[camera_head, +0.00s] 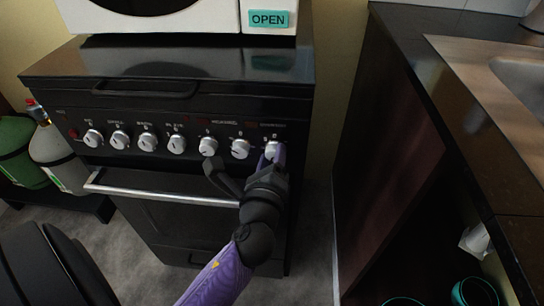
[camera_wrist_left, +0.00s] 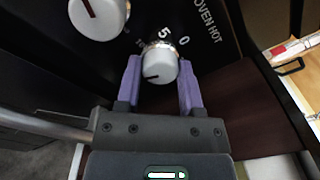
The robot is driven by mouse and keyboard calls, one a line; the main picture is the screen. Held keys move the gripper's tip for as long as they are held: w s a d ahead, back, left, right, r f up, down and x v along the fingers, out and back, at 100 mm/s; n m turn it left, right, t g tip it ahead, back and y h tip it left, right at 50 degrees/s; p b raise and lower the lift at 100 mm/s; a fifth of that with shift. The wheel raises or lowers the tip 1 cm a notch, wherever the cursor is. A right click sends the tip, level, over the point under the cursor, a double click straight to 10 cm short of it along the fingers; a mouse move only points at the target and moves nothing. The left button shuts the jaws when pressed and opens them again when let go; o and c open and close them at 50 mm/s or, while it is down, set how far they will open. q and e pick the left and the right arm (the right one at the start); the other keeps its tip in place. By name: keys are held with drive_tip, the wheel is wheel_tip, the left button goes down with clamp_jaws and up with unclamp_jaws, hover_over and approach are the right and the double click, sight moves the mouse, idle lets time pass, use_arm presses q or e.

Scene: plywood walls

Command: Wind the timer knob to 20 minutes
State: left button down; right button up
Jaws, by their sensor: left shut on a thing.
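The timer knob (camera_head: 271,149) is the rightmost of the row of silver-white knobs on the black stove front. In the left wrist view the knob (camera_wrist_left: 160,66) has a dark pointer line on the lower left of its face. The printed marks 0, 5 and a small 10 show above it; other marks are hidden. My left gripper (camera_head: 272,158) is at the knob, and its purple fingers (camera_wrist_left: 160,82) stand on both sides of it, shut on it. My right gripper is not in view.
Another knob (camera_head: 240,149) sits close to the left of my gripper. The oven handle (camera_head: 160,193) runs below the panel. A dark counter cabinet (camera_head: 400,150) with a sink stands at the right. A white microwave (camera_head: 165,18) is on top of the stove.

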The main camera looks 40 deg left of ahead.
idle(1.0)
use_arm(q)
drive_tip(key=shift+c, duration=1.2)
unclamp_jaws()
drive_tip(key=shift+s, duration=0.1)
drive_tip(key=v, duration=0.9)
drive_tip(key=shift+s+d, duration=0.25)
drive_tip(key=shift+s, duration=0.1)
